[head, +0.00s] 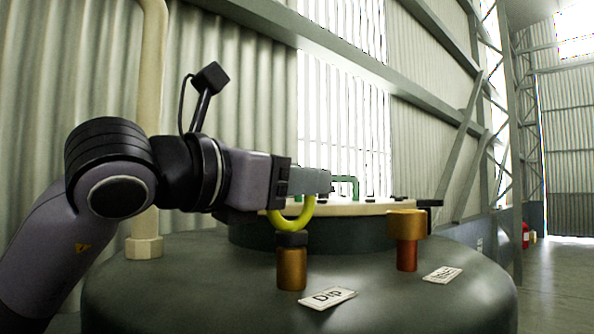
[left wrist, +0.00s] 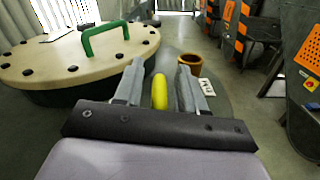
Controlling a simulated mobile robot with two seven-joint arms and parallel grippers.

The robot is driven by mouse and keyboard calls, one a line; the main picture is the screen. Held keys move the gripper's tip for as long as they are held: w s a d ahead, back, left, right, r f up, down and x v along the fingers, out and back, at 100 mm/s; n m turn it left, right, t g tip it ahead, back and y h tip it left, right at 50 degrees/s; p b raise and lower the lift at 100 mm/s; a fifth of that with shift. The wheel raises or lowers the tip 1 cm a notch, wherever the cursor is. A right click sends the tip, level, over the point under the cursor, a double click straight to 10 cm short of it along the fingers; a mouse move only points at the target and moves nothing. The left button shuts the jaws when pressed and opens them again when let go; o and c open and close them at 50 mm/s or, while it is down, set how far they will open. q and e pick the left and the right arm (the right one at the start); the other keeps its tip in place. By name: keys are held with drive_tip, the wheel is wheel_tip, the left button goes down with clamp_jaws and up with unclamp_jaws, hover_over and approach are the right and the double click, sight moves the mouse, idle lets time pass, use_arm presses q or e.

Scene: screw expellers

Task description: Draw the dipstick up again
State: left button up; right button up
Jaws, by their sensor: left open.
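The dipstick's yellow ring handle (head: 296,219) stands above a black collar (head: 292,239) on a brass tube (head: 292,268), beside a label (head: 328,298) reading "Dip". The dipstick's rod is hidden. My left gripper (head: 318,182) reaches in from the left, level with the top of the ring. In the left wrist view the ring (left wrist: 160,92) shows edge-on between the two open fingers (left wrist: 160,76), with a gap on each side. My right gripper is in neither view.
The tubes stand on a dark round tank (head: 200,285). A wider brass cup (head: 407,224) stands right of the dipstick, with its own label (head: 442,274). Behind is a cream bolted lid (left wrist: 75,62) with a green handle (left wrist: 104,38). A cream pipe (head: 150,120) rises at left.

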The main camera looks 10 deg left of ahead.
use_arm(q)
clamp_jaws()
wheel_tip(320, 180, up, 18)
drive_tip(key=p, duration=0.9)
drive_tip(key=shift+f, duration=0.15)
unclamp_jaws()
drive_tip(key=shift+f, duration=0.1)
